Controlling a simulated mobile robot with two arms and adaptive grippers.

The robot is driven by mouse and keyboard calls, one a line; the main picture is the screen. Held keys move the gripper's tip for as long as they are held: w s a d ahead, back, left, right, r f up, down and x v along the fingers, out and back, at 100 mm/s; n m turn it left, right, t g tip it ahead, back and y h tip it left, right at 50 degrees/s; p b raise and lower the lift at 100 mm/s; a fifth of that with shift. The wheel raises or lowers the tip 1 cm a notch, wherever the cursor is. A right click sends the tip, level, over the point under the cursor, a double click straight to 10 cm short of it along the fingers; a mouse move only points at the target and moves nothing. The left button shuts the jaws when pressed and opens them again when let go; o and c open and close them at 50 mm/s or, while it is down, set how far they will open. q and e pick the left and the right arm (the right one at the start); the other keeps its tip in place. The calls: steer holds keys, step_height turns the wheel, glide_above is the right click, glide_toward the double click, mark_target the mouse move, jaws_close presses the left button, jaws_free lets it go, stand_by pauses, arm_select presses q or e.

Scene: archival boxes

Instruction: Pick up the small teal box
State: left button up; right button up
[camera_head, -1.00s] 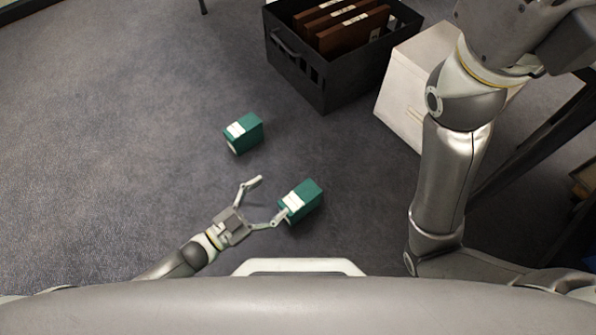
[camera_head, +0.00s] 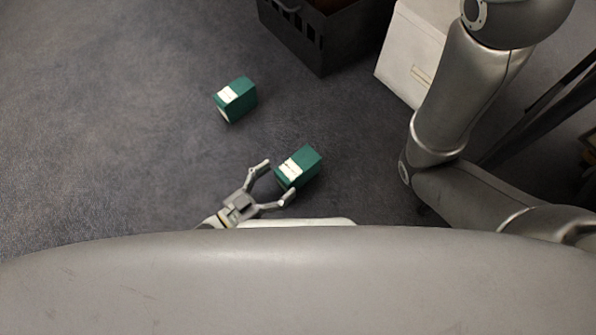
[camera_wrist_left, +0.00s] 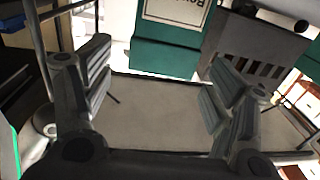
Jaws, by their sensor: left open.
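Two small teal boxes with white labels lie on the grey carpet. The nearer teal box (camera_head: 306,164) is just beyond my left gripper (camera_head: 278,180), and the farther teal box (camera_head: 242,96) is up and left of it. My left gripper is open and empty, its fingers spread toward the near box's labelled end. In the left wrist view a teal box (camera_wrist_left: 165,57) with a printed label stands ahead, between and beyond the open fingers (camera_wrist_left: 158,85). I cannot tell whether a finger touches it. My right gripper is out of view.
A black slotted crate (camera_head: 320,42) stands at the top, with a white box (camera_head: 405,62) to its right. The crate also shows in the left wrist view (camera_wrist_left: 238,48). My right arm covers the right side. Carpet at the left is clear.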

mark_target(298, 164)
arm_select(q)
steer(key=b+x, duration=0.3)
steer(key=x, duration=0.4)
steer(key=shift+w+d+b, duration=0.15)
steer(key=shift+w+b, duration=0.05)
steer(key=shift+b, duration=0.1)
steer(key=shift+c, duration=0.4)
steer(key=c, duration=1)
